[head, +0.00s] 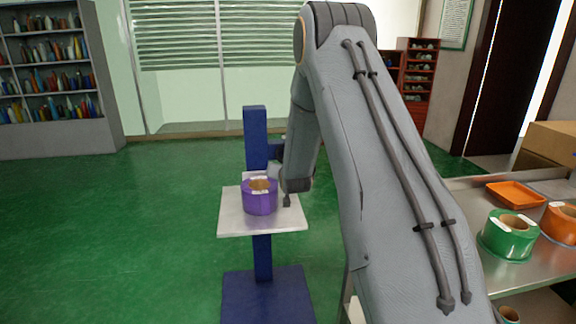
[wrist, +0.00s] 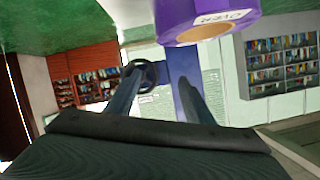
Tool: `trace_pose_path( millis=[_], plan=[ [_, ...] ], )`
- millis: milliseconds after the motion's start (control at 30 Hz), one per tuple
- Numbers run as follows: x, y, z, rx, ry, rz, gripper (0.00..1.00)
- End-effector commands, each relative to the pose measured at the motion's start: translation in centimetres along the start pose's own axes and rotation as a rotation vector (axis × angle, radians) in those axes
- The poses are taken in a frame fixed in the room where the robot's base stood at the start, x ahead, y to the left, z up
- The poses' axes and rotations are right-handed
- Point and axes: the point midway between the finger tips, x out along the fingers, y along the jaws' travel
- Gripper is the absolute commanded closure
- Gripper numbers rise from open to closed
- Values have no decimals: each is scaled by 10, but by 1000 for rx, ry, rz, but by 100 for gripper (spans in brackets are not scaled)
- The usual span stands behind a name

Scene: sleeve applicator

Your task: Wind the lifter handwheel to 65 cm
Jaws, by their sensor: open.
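The lifter is a blue post (head: 254,128) on a blue base (head: 265,297), with a pale square platform (head: 232,215) partway up. A purple roll (head: 260,199) stands on the platform. My gripper (head: 289,198) is at the platform's right side, partly hidden by my arm. In the wrist view, which is upside down, my gripper (wrist: 158,80) is open, with nothing seen between its fingers. A dark ring that looks like the handwheel (wrist: 150,75) shows beside the left finger, near the blue post (wrist: 183,75); contact cannot be told. I cannot make out a height reading.
The purple roll (wrist: 205,20) looms close at the top of the wrist view. A metal table (head: 470,215) at the right holds a green roll (head: 510,238), an orange roll (head: 560,222) and an orange tray (head: 515,194). The green floor left of the lifter is clear.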

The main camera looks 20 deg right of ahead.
Motion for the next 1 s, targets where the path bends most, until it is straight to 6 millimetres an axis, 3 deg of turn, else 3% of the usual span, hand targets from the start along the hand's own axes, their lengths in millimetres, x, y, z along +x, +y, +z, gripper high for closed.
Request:
trace_pose_path(
  millis=[33, 100, 300, 533, 1000],
  plan=[
    [21, 14, 2, 24, 63, -8, 52],
    [39, 28, -4, 55, 149, -25, 52],
    [64, 52, -13, 106, 307, -66, 52],
    [77, 56, -21, 117, 348, -78, 52],
    [133, 52, -40, 117, 343, -77, 52]
  ],
)
